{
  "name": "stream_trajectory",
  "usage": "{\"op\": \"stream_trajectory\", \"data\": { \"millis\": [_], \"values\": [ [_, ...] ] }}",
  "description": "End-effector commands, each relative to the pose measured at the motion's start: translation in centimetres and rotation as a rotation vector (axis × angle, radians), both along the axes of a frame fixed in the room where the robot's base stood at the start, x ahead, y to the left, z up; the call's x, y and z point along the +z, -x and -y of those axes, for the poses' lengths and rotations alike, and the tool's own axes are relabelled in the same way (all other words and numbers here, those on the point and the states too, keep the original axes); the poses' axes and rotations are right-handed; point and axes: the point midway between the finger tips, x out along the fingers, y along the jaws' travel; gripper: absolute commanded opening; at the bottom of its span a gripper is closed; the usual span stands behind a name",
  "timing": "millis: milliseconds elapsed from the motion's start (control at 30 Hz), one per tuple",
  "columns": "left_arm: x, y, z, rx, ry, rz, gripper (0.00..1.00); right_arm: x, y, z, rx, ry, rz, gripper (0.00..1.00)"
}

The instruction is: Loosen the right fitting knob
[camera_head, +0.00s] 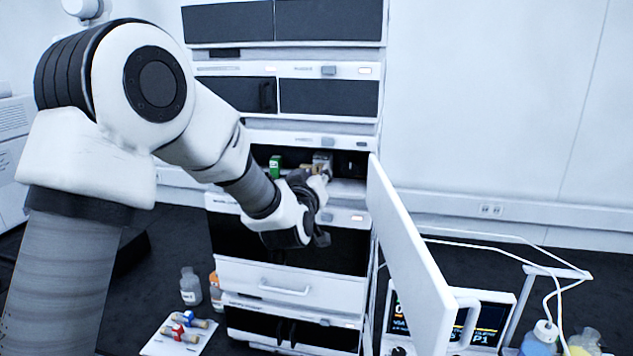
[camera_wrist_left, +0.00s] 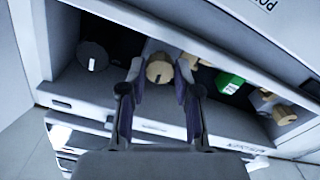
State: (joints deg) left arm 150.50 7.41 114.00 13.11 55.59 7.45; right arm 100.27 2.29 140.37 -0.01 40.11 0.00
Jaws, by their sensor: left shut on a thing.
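My left gripper (camera_head: 314,178) reaches into the open bay (camera_head: 347,187) of the instrument stack. In the left wrist view its fingers (camera_wrist_left: 160,78) are on either side of a round tan knob (camera_wrist_left: 158,70) with a pale mark, and they are shut on it. This is the right fitting knob; the wrist view shows the bay turned around. Another tan knob (camera_wrist_left: 284,114) lies beyond a green block (camera_wrist_left: 228,83), which also shows in the head view (camera_head: 275,166). A grey knob (camera_wrist_left: 92,56) is on the other side. My right gripper is not in view.
A white door (camera_head: 408,250) stands open to the right of the bay. A screen unit (camera_head: 490,322) and cables are at lower right.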

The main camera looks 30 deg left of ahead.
Motion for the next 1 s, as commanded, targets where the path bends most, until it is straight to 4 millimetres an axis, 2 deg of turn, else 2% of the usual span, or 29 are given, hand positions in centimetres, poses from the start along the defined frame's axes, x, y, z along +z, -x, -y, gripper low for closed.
{"op": "stream_trajectory", "data": {
  "millis": [33, 1000],
  "values": [
    [-0.4, 0.0, 0.0, 0.0, 0.026, 0.01, 0.0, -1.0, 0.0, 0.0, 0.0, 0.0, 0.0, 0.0],
    [-0.6, 0.0, 0.1, -0.001, 0.889, 0.234, 0.0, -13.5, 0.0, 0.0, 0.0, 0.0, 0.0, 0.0]
  ]
}}
